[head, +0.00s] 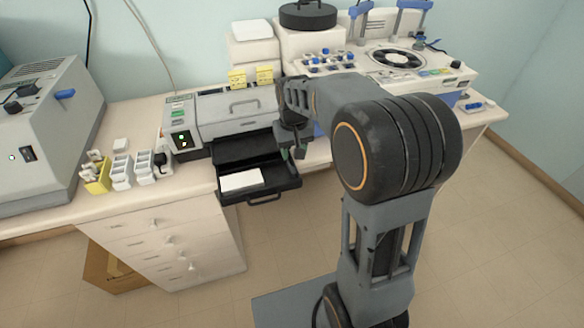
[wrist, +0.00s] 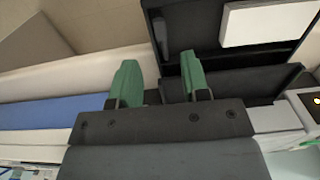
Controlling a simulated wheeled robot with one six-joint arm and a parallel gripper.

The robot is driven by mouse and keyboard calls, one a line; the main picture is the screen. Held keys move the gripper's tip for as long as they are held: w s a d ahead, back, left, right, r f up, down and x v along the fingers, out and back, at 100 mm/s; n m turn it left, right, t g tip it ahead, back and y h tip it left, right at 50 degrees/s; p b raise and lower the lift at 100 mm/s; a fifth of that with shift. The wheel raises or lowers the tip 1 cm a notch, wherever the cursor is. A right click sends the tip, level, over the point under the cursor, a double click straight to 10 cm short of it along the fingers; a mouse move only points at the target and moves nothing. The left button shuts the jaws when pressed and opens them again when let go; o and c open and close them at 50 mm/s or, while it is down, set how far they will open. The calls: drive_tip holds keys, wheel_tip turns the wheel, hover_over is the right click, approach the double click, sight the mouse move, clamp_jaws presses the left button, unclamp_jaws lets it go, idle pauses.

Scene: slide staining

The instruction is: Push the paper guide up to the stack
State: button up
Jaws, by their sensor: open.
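A white paper stack (head: 241,180) lies in the left part of a black pulled-out tray (head: 283,187) at the front of the grey printer. In the wrist view the stack (wrist: 268,22) is at the top right, in the black tray (wrist: 195,25). My gripper (head: 292,154) is over the right part of the tray, to the right of the stack. In the wrist view its green fingers (wrist: 158,82) are apart with nothing between them.
The printer (head: 235,112) stands on the bench behind the tray. Slide racks (head: 122,172) and a yellow holder (head: 98,178) are on the bench to the left. A staining machine (head: 395,62) is at the back right. The floor before the tray is clear.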

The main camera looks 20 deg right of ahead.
sight(293, 171)
wheel_tip(293, 171, down, 8)
drive_tip(key=shift+r, duration=0.25)
clamp_jaws()
idle(0.5)
